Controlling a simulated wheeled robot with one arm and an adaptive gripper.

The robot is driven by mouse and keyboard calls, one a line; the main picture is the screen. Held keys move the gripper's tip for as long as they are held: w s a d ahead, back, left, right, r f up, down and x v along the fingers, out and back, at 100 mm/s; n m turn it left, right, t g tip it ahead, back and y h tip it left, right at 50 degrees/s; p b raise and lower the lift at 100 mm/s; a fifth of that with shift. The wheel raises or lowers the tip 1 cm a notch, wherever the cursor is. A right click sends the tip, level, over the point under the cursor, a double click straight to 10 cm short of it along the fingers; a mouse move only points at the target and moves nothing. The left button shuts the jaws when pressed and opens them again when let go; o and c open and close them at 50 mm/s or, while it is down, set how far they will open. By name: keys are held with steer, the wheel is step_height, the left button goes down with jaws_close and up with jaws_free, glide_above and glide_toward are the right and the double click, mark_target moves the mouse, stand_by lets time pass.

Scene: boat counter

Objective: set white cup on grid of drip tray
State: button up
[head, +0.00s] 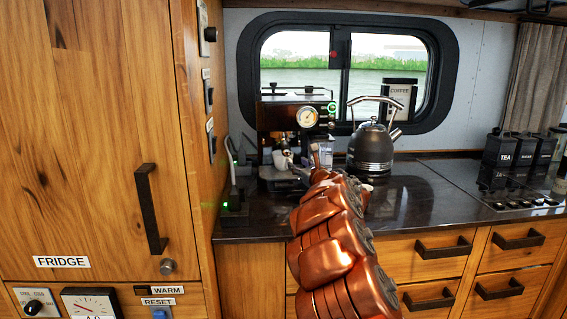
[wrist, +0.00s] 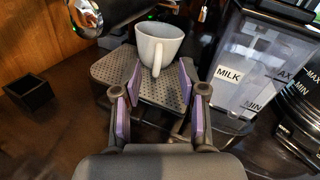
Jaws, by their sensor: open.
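The white cup (wrist: 158,47) stands upright on the perforated grid of the drip tray (wrist: 112,70) in the wrist view, with its handle toward my gripper. My gripper (wrist: 158,84) is open, its purple-padded fingers apart on either side just short of the cup, with the handle between the tips. I cannot tell whether a pad touches the cup. In the head view the cup (head: 282,160) shows small under the coffee machine (head: 290,116), and my copper-coloured arm hides part of the counter. The gripper in the head view is small and partly hidden.
A milk container (wrist: 250,70) stands close to the right of the tray, with a dark jar beyond it. A small black box (wrist: 30,92) sits at left. The kettle (head: 371,150) stands right of the machine. The counter further right holds tea canisters (head: 500,150).

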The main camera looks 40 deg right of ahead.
mark_target(292, 161)
steer(key=shift+p+x, duration=0.85)
steer(key=shift+x, duration=2.25)
steer(key=shift+a+f, duration=0.1)
steer(key=shift+f, duration=0.1)
jaws_close()
